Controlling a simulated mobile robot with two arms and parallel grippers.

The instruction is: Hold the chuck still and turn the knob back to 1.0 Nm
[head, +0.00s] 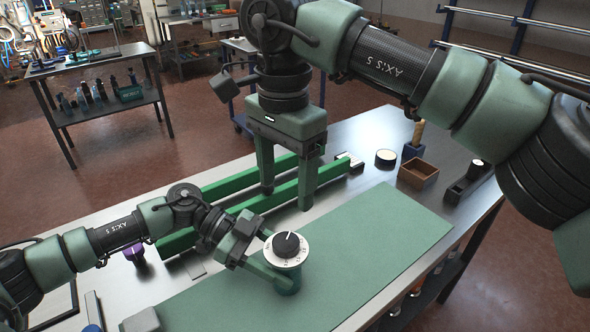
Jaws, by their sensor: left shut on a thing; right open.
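The black knob (287,243) sits upright on a pale round dial plate (274,256) over the green mat. A white line on the knob points away from me, toward the top of the picture. The dial's numbers are too small to read.
Green rails (225,186) run across the bench behind the knob. The mat (390,225) is clear to the right. A wooden box (418,172), a round tin (386,157) and a dark holder (466,184) stand at the back right. A purple object (135,253) is at left.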

